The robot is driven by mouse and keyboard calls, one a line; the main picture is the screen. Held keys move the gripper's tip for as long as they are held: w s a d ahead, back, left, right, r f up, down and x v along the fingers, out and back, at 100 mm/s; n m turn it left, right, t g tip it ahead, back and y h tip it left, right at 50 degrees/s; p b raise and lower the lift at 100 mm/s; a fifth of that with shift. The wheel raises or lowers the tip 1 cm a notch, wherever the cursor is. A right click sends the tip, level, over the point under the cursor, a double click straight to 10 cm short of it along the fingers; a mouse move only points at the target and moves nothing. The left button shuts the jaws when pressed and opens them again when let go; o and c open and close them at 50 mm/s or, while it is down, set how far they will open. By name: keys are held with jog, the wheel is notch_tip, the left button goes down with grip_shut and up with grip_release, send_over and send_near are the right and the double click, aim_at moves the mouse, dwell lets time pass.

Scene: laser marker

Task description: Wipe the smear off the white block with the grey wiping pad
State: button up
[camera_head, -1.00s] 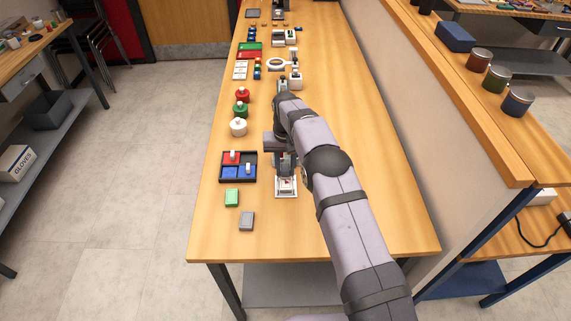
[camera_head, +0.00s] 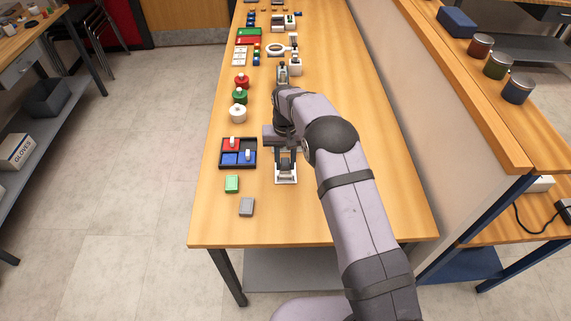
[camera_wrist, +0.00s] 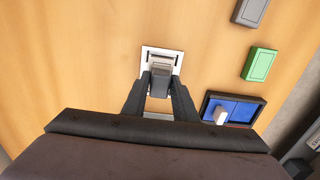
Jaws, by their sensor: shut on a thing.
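My gripper (camera_wrist: 160,86) is shut on the grey wiping pad (camera_wrist: 160,76), a small grey piece between the fingertips. In the head view my gripper (camera_head: 286,172) points down over the white block (camera_head: 286,182) on the table, right of the dark tray. The white block also shows in the wrist view (camera_wrist: 147,54), as a pale square under and around the pad. The pad and fingers hide the middle of the block, so I cannot make out the smear. I cannot tell whether the pad touches the block.
A dark tray (camera_head: 251,141) with red and blue pieces stands close on the left. A green block (camera_head: 232,184) and a loose grey block (camera_head: 247,207) lie nearer the front. Several round-knobbed jars stand behind the tray. The table is clear to the right.

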jog(key=shift+w, duration=1.95)
notch_tip(320, 180, up, 8)
jog(key=p, duration=0.4)
jog(key=shift+p, duration=0.4)
